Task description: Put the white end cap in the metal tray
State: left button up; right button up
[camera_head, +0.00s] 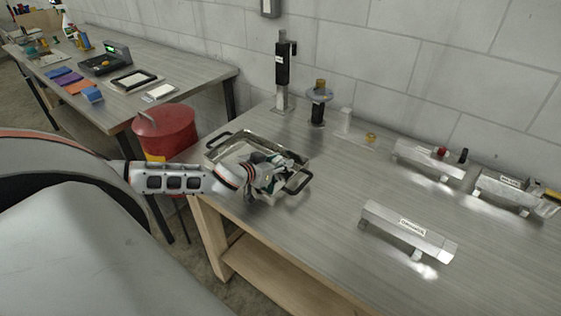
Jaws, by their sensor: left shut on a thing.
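The metal tray (224,152) is a shiny shallow pan with dark handles at two ends, at the back-left of the near workbench. My left gripper (277,181) reaches in from the left and is over the tray's near side, close to its right handle (300,182). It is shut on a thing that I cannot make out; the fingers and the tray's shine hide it. A small white upright block (346,120) stands near the wall; I cannot tell whether it is the white end cap. My right gripper is not in view.
Aluminium trailer parts (408,232) lie on the right of the bench (320,210). The bench middle is clear.

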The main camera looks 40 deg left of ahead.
pick_arm(q)
jog(key=o, duration=1.1)
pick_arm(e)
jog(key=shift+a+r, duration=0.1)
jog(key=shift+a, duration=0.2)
pick_arm(q)
jog(key=shift+r, duration=0.2)
jog(key=shift+s, duration=0.3)
jog(key=v, duration=0.9)
jog(key=shift+s+r+b, duration=0.1)
jog(key=shift+s+b, duration=0.25)
jog(key=shift+s, duration=0.05)
jog(key=shift+v, duration=0.8)
jog(key=shift+r, duration=0.15)
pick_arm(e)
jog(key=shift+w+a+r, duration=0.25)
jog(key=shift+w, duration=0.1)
